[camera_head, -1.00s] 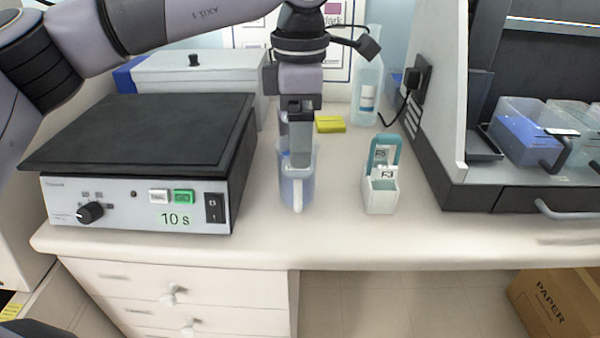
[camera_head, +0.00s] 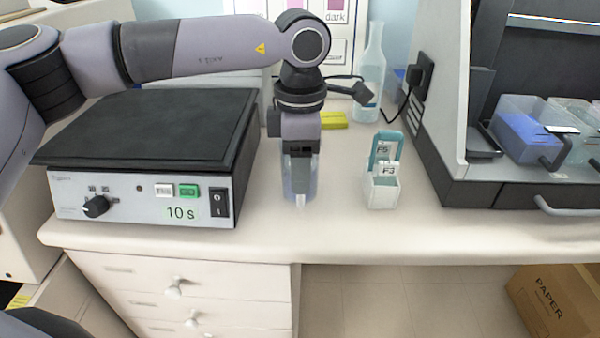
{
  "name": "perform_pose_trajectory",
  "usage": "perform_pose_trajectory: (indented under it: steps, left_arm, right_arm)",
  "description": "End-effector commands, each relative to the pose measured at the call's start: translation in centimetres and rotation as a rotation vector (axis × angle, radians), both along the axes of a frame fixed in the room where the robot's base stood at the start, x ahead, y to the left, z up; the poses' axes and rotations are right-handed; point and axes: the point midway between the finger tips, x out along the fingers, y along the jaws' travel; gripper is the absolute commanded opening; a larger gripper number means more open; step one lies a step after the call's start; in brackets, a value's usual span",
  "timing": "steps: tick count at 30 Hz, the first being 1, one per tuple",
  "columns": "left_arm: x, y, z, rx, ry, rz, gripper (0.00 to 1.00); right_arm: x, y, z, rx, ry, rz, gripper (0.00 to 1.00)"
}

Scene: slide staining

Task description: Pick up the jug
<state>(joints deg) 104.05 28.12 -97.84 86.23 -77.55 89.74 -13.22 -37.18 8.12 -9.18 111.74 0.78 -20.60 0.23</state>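The jug (camera_head: 312,183) is a translucent, bluish vessel standing on the white bench, right of the shaker. Its pale handle faces the front edge of the bench. My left gripper (camera_head: 300,190) points straight down over the jug, with its fingers low at the jug's front and handle. The gripper body hides the jug's rim and most of its upper part. Whether the fingers are open or shut on the handle is hidden. My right gripper is not in view.
A black-topped shaker (camera_head: 150,130) reading 10 s stands at left. A white slide holder (camera_head: 381,190) with a teal part stands right of the jug. Behind are a bottle (camera_head: 369,80) and a yellow block (camera_head: 333,120). A cabinet with blue-filled tray (camera_head: 528,140) is at right.

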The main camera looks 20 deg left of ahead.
Motion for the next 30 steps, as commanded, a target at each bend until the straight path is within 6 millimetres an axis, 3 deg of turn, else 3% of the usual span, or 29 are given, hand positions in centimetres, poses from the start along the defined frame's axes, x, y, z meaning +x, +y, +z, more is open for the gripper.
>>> perform_pose_trajectory:
  steps: [11,17,20,30]
  left_arm:
    - [0.1,0.0,0.5,-0.002,-0.004,0.000,0.00]
    - [0.1,0.0,2.6,-0.002,-0.005,0.002,0.00]
    - [0.1,-0.1,4.6,-0.003,-0.007,0.002,0.00]
    - [0.1,-0.1,14.4,-0.002,-0.005,0.001,0.00]
  right_arm:
    - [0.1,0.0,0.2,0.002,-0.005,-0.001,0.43]
    - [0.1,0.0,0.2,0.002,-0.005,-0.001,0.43]
    - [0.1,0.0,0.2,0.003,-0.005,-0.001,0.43]
    - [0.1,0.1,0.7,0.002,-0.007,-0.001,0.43]
